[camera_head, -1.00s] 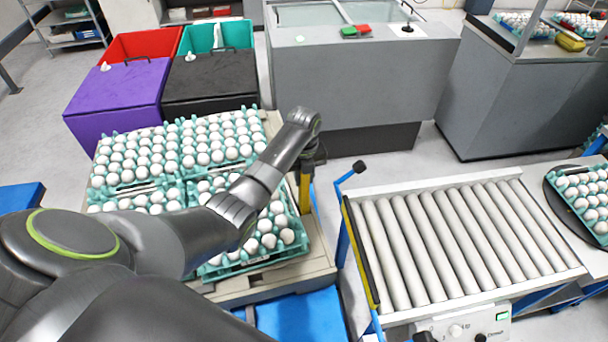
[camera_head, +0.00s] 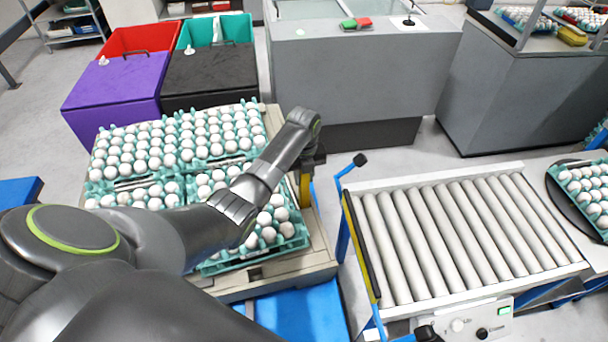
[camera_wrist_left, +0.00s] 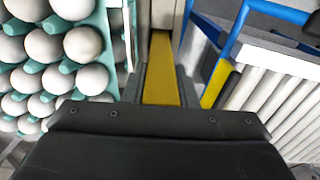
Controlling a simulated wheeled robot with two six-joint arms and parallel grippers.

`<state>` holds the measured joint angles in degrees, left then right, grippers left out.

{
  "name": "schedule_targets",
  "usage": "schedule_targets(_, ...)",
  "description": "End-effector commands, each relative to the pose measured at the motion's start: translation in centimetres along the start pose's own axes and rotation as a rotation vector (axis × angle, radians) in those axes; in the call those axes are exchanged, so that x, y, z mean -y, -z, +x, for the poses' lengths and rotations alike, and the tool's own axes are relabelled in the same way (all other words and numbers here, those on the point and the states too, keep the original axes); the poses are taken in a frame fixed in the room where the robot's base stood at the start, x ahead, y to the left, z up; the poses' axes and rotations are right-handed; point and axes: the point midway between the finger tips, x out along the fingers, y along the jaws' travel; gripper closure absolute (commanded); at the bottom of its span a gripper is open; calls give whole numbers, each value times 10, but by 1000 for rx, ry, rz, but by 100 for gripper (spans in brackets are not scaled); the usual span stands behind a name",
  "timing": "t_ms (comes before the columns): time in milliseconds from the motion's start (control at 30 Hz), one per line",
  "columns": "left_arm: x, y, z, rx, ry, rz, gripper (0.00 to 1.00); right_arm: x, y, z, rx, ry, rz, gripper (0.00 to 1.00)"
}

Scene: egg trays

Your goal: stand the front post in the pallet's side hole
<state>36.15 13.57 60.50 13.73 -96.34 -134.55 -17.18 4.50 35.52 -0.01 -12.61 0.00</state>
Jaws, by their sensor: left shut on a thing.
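My left gripper (camera_head: 308,158) is shut on the yellow front post (camera_head: 304,190) at the right side of the pallet (camera_head: 322,248). In the left wrist view the post (camera_wrist_left: 161,75) lies between the two fingers, with the pale pallet edge (camera_wrist_left: 162,14) beyond it. In the head view the post hangs below the gripper, close beside the pallet's right edge. The side hole is not visible, and I cannot tell whether the post's lower end is in it.
Teal trays of white eggs (camera_head: 215,140) fill the pallet close left of the gripper. A roller conveyor (camera_head: 455,240) with a blue frame and black-knobbed bar (camera_head: 360,160) stands to the right. A narrow floor gap separates pallet and conveyor.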

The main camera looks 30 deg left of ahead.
Motion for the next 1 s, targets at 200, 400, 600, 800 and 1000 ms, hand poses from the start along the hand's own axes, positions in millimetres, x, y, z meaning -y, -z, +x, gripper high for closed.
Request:
schedule_targets(200, 0, 0, 0, 0, 0, 0, 59, 0, 0, 0, 0, 0, 0, 100)
schedule_targets(400, 0, 0, 0, 0, 0, 0, 49, 0, 0, 0, 0, 0, 0, 100)
schedule_targets(600, 0, 0, -2, 0, 0, 0, 49, 0, 0, 0, 0, 0, 0, 100)
schedule_targets(800, 0, -1, -26, 5, 2, 1, 49, 0, 0, 2, 0, -1, 0, 100)
schedule_targets(1000, 1, -2, -74, 7, 4, 1, 49, 0, -1, 9, 0, -1, -1, 100)
